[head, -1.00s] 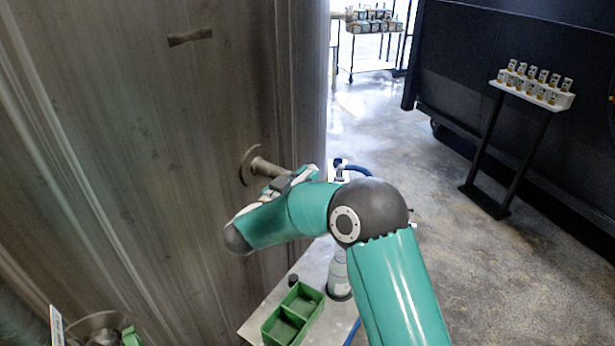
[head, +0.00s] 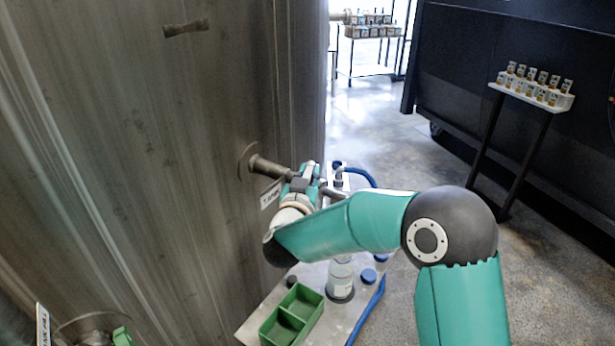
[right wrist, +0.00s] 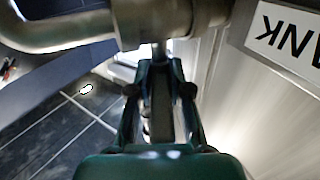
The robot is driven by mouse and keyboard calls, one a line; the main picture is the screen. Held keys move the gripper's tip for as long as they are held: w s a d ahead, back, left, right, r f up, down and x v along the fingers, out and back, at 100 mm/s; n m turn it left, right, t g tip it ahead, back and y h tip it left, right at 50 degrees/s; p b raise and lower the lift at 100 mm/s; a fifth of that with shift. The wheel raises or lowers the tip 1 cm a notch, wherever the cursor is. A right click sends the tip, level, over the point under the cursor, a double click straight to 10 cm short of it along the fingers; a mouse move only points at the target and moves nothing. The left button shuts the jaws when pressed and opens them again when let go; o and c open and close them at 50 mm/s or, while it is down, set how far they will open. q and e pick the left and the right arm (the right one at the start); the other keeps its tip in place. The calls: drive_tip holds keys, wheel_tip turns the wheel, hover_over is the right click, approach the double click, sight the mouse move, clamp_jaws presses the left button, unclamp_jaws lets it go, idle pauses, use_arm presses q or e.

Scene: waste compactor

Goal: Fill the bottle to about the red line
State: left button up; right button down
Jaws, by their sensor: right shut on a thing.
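A clear bottle with a white label (head: 341,279) stands upright on the small metal table below the tank's pipe. The red line and any liquid level are too small to tell. A metal outlet pipe (head: 268,167) sticks out of the big steel tank (head: 130,150). My right gripper (head: 309,175) is at the valve on this pipe. In the right wrist view, the fingers of the right gripper (right wrist: 160,85) are shut on the valve handle, just under the pipe fitting (right wrist: 170,18); the fingers hide most of the handle.
A green divided tray (head: 293,315) and a blue cap (head: 368,275) are on the metal table (head: 318,275). A blue hose (head: 358,174) runs beside it. A rack of small bottles (head: 537,88) stands on the right, with open floor between.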

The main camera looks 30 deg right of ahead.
drive_tip(key=c, duration=1.1)
unclamp_jaws()
drive_tip(key=v, duration=1.2)
